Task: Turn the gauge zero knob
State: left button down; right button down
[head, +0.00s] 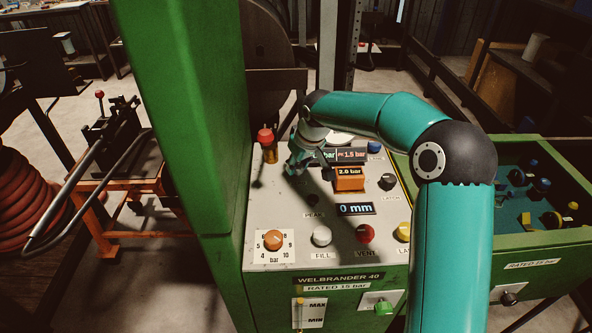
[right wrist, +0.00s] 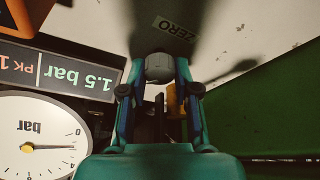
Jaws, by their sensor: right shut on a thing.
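The zero knob (right wrist: 159,67) is a small grey knob beside the ZERO label (right wrist: 174,28) in the right wrist view. My right gripper (right wrist: 160,76) is shut on it, with one teal finger on each side. In the head view my right gripper (head: 297,168) is at the upper left of the panel, and the knob there is hidden by the gripper. The round white gauge (right wrist: 40,135) is at lower left in the wrist view, upside down, its needle pointing right. My left gripper is in neither view.
A red-topped brass fitting (head: 266,142) stands close left of my right gripper, by the green column (head: 190,110). An orange dial (head: 273,240) and several knobs are nearer the panel front.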

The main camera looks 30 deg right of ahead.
jog(key=m+h+b, duration=0.1)
jog(key=m+b, duration=0.1)
jog(key=m, duration=0.1)
jog(key=shift+w, duration=0.1)
jog(key=shift+m+h+b, duration=0.4)
jog(key=shift+m+b, duration=0.1)
jog(key=shift+m, duration=0.5)
jog(key=shift+r, duration=0.1)
jog(key=c, duration=1.1)
grip_release()
jog(key=shift+a, duration=0.1)
jog(key=shift+c, duration=0.2)
jog(key=v, duration=1.1)
jog(key=shift+a+r, duration=0.2)
jog(key=shift+r, duration=0.25)
